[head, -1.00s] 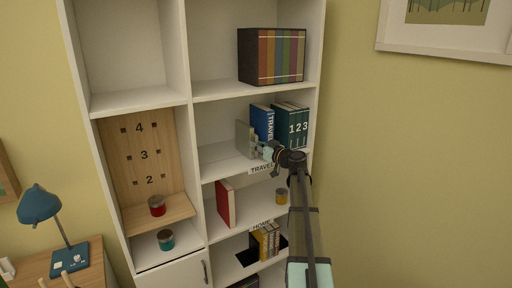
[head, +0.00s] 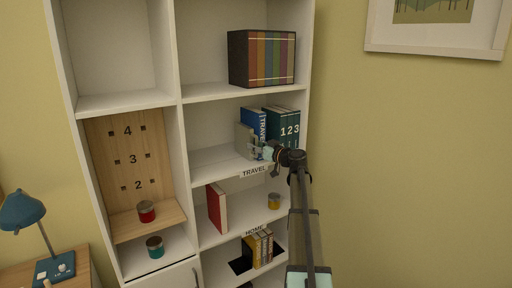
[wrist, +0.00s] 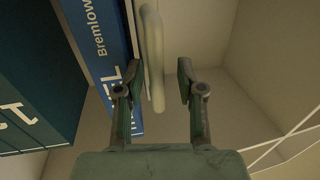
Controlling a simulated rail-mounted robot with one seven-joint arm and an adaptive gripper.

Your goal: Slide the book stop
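The book stop (head: 243,142) is a pale grey upright plate on the shelf marked TRAVEL, just left of a blue travel book (head: 260,123). In the wrist view the stop (wrist: 152,55) shows edge-on as a pale, rounded bar beside the blue book (wrist: 98,45). My gripper (head: 265,152) is at the shelf front by the stop. In the wrist view its fingers (wrist: 158,85) are apart, with the bar between them, nearer the left finger. Whether a finger touches the stop is unclear. The stop's lower part is partly hidden by my gripper in the head view.
Dark teal numbered books (head: 286,122) stand right of the blue book. The shelf left of the stop (head: 208,162) is bare. Below stand a red book (head: 216,208) and a yellow can (head: 274,201); boxed books (head: 262,58) stand above.

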